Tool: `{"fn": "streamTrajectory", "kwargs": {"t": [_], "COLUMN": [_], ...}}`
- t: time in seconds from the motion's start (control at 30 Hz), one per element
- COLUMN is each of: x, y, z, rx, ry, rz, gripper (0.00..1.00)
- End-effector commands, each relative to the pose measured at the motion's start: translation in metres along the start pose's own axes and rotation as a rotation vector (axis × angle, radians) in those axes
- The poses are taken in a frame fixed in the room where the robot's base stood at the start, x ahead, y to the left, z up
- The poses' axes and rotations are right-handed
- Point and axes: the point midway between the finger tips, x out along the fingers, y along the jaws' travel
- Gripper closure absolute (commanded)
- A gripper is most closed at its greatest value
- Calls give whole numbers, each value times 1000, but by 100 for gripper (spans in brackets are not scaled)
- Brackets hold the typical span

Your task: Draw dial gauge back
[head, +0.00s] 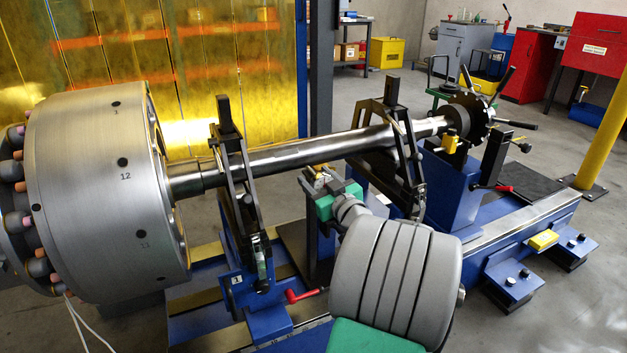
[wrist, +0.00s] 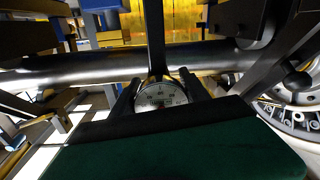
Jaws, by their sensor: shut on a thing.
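The dial gauge (wrist: 160,95) shows its round white face low in the middle of the wrist view. My gripper (wrist: 160,88) is shut on it, with one dark finger on each side of the face. A dark upright bar rises behind the gauge and crosses in front of the steel rotor shaft (wrist: 90,68). Whether the gauge's tip touches the shaft is hidden. In the head view my gripper (head: 322,180) is small, below the middle of the shaft (head: 300,152), and my arm partly covers it. The gauge cannot be made out clearly there.
A large steel drum (head: 95,190) sits on the shaft's left end. Two dark bearing stands, left (head: 240,190) and right (head: 405,150), flank my gripper. A red-handled lever (head: 303,295) sticks out near my arm. The blue machine bed (head: 520,235) runs to the right.

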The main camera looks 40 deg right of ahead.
Motion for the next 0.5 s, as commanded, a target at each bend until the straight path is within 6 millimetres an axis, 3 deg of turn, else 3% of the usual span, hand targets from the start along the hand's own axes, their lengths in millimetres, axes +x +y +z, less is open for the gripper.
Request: {"fn": "streamTrajectory", "kwargs": {"t": [0.13, 0.17, 0.4, 0.5], "x": [-1, -1, 0, 0], "y": [-1, -1, -2, -1], "z": [2, 2, 2, 2], "rx": [7, 7, 6, 5], "ry": [-5, -5, -4, -4], "rz": [-3, -3, -3, -3], "gripper": [100, 44, 25, 25]}}
